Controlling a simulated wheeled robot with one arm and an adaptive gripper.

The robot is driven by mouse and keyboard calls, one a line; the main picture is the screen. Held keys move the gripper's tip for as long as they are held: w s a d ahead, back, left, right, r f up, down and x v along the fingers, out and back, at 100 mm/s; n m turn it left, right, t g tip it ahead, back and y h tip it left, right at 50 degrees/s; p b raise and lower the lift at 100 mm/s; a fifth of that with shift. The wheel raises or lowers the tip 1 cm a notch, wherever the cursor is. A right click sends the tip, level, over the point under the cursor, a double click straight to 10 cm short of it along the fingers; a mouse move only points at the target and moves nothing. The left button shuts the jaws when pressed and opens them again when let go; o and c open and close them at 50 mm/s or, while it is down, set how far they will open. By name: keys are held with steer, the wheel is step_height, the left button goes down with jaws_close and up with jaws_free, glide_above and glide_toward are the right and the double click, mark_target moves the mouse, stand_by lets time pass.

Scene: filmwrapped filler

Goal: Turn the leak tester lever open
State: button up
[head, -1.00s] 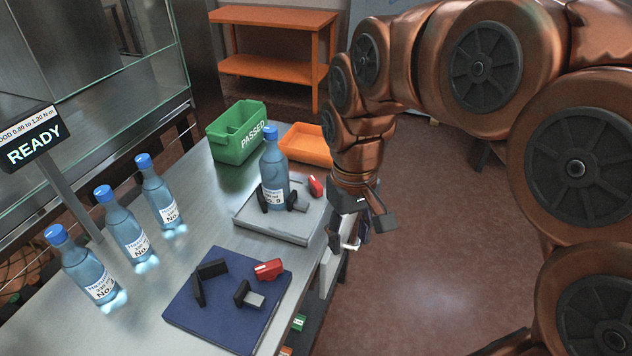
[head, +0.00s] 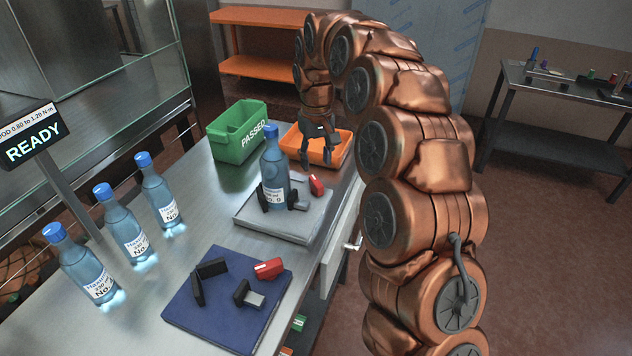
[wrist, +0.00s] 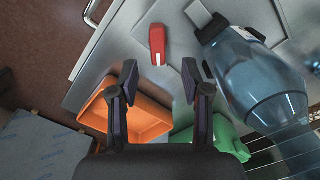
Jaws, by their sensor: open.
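A grey plate (head: 280,225) on the bench carries a red lever (head: 316,184), black clamp jaws and an upright blue-capped bottle (head: 274,170) between the jaws. A blue plate (head: 215,318) nearer me has another red lever (head: 269,268) and empty black jaws. No label shows which plate is the leak tester. My gripper (head: 318,163) points down beyond the grey plate's lever, over the near side of the orange tray. In the wrist view my open, empty gripper (wrist: 160,76) has the red lever (wrist: 157,44) ahead of its fingertips, apart from them.
A green PASSED bin (head: 236,133) and the orange tray (head: 335,141) stand at the bench's far end. Several bottles (head: 125,232) stand along the left, beside a READY display (head: 35,142). An open drawer (head: 343,235) juts from the bench's right side.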

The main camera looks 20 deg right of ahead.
mark_target(316, 181)
steer(key=shift+w+f, duration=0.15)
steer(key=shift+w, duration=0.05)
steer(key=shift+w+d+f, duration=0.1)
steer(key=shift+f, duration=0.4)
steer(key=shift+f+p, duration=0.9)
steer(key=shift+f, duration=2.5)
steer(key=shift+c, duration=0.2)
jaws_close()
